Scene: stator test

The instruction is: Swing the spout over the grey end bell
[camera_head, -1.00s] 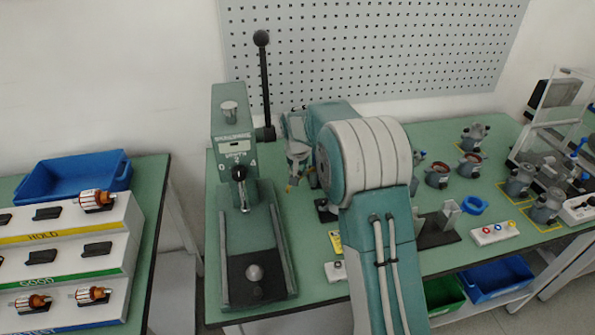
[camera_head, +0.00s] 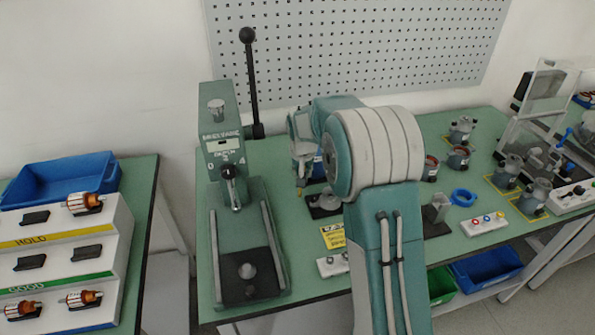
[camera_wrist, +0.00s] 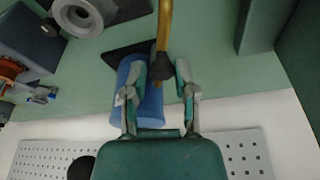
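The brass spout (camera_wrist: 164,25) comes in from the top edge in the wrist view, with a dark collar (camera_wrist: 162,67) near its lower end. My gripper (camera_wrist: 160,74) is open, its two fingers apart on either side of the collar; I cannot tell whether they touch it. A blue cylinder (camera_wrist: 151,108) lies behind the fingers. A grey ring-shaped part (camera_wrist: 97,22), likely the grey end bell, is at the upper left, apart from the spout.
A green lever press (camera_head: 235,200) stands on the bench to the left. A yellow label (camera_head: 333,236) and a button box (camera_head: 331,266) are at the front edge. A blue ring (camera_head: 463,197) and several grey housings (camera_head: 508,172) are to the right.

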